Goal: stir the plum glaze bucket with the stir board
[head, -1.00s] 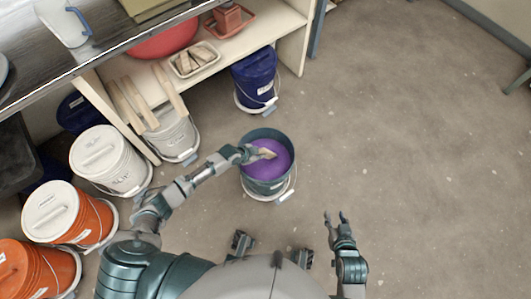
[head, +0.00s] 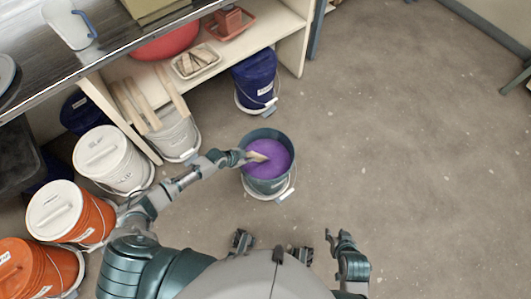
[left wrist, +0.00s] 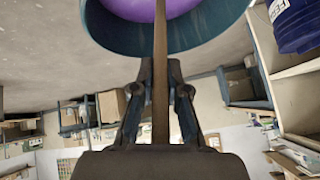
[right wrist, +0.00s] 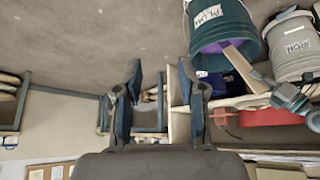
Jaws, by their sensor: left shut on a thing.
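The plum glaze bucket (head: 268,188) is a dark teal open pail on the floor, with purple glaze inside. In the right wrist view its label reads PLUM (right wrist: 210,14). My left gripper (head: 241,157) is shut on the wooden stir board (head: 258,156) at the bucket's left rim. The board slants into the bucket and its lower end is hidden in the glaze. In the left wrist view the board (left wrist: 160,70) runs between the fingers towards the bucket (left wrist: 205,43). My right gripper (head: 336,236) is open and empty, right of and nearer than the bucket.
A lidded blue bucket (head: 255,80) stands behind, by the shelf end. Lidded white (head: 112,160), grey (head: 176,135) and orange (head: 70,213) buckets line the left. The floor (head: 420,150) to the right is clear.

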